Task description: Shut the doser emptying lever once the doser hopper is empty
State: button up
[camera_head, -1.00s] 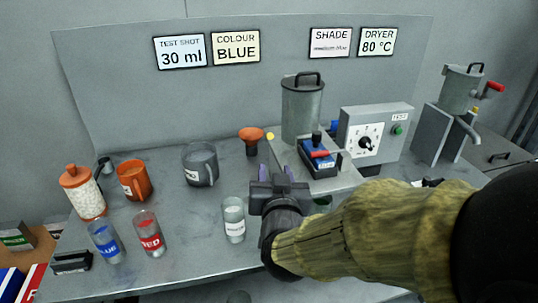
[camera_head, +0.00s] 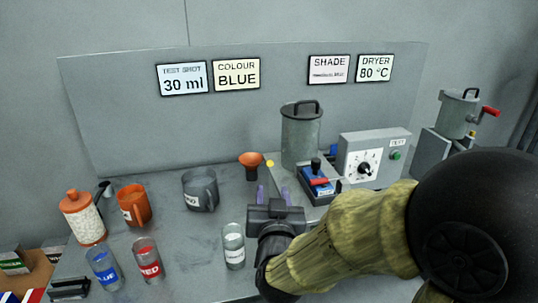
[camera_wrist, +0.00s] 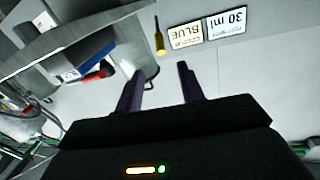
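A lidded grey metal cylinder (camera_head: 301,138), apparently the doser hopper, stands at the back of the bench; its lid hides the contents. In front of it is a blue block with a red lever (camera_head: 318,182) and black knob; the lever also shows in the wrist view (camera_wrist: 97,74). A yellow-tipped piece (camera_head: 269,163) sticks out left of the cylinder and shows beyond my fingers in the wrist view (camera_wrist: 159,43). I cannot tell which of these is the emptying lever. My gripper (camera_head: 272,192) is open and empty, in front and left of the block, apart from both.
The dial box (camera_head: 372,158) is right of the cylinder. Another lidded vessel (camera_head: 457,113) with a red handle stands far right.

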aim_at(267, 163)
jog(key=w+p, duration=0.1)
jog(key=p, duration=0.2)
jog(key=w+p, duration=0.2)
jog(key=p, duration=0.2)
jog(key=shift+a+r+p, duration=0.15)
jog(key=shift+r+p, duration=0.05)
jog(key=shift+p, duration=0.1)
jog(key=shift+w+p, duration=0.15)
jog(key=shift+p, duration=0.25)
jog(key=w, duration=0.4)
jog(key=w+p, duration=0.1)
jog(key=w, duration=0.2)
jog(key=w+a, duration=0.1)
jog(key=w, duration=0.3)
jog(key=shift+w+f+p, duration=0.25)
jog(key=shift+w+p, duration=0.05)
jog(key=shift+p, duration=0.1)
grip_shut()
